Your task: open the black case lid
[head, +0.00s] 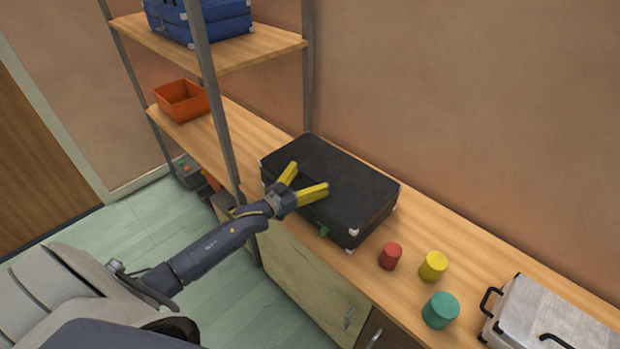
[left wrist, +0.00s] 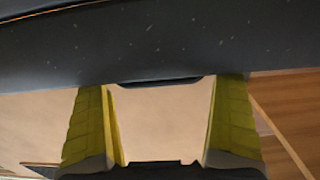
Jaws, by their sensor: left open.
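The black case (head: 335,180) lies on the wooden counter with its lid down. It has pale metal corners and a green tag or latch on its front side. My left gripper (head: 308,179) is open, with its yellow fingers over the front left part of the case in the head view. In the left wrist view, the open fingers (left wrist: 160,85) reach up to a dark speckled surface of the case (left wrist: 160,40), and a dark handle-like strip shows between the fingertips. I cannot tell whether the fingers touch it. My right gripper is not in view.
Red (head: 390,256), yellow (head: 433,266) and teal (head: 440,310) cylinders stand right of the case. A silver case (head: 545,318) with black handles is at the lower right. A shelf post (head: 218,110) rises left of the case. An orange bin (head: 182,101) and blue case (head: 205,22) sit on shelves.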

